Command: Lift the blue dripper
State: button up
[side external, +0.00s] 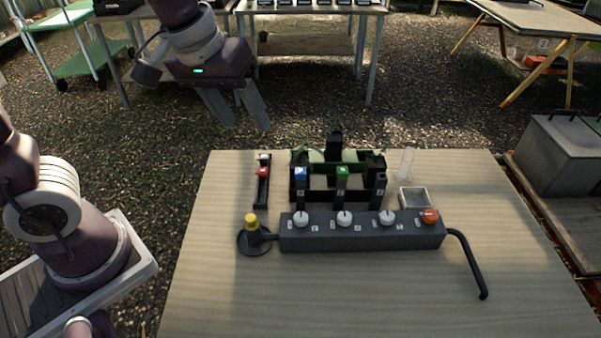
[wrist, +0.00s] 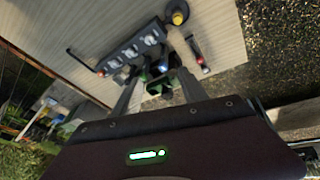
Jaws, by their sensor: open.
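The blue dripper (side external: 301,182) has a blue top on a dark body. It stands at the left front of a dark rack (side external: 328,194) on the table. In the wrist view a small blue top (wrist: 165,70) shows near the rack. The green-topped dripper (side external: 342,181) stands to its right in the same rack. My gripper (side external: 241,116) is open and empty, high above and behind the table's back left corner. In the wrist view its two fingers (wrist: 155,88) point toward the rack, well apart from it.
A dark bar with several white knobs (side external: 362,230) lies in front of the rack. A yellow-topped post (side external: 250,222), a narrow holder with a red item (side external: 263,173), a clear tube (side external: 405,163) and a small white tray (side external: 416,199) stand around it. The table's front is clear.

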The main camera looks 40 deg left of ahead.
aim_at(301, 171)
jog(key=w+f+n+y, duration=0.1)
jog(key=w+f, duration=0.4)
jog(key=f, duration=0.3)
jog(key=w+a+f+n+y, duration=0.1)
jog(key=w+f, duration=0.4)
jog(key=f, duration=0.3)
jog(key=w+f+n+y, duration=0.1)
jog(key=w+f+n, duration=0.1)
jog(key=w+f, duration=0.3)
jog(key=shift+w+a+f+g, duration=0.1)
jog(key=shift+a+f+g, duration=0.1)
jog(key=shift+f, duration=0.55)
jog(key=shift+a+f+g, duration=0.15)
jog(key=shift+f+g, duration=0.05)
jog(key=shift+f, duration=0.55)
grip_shut()
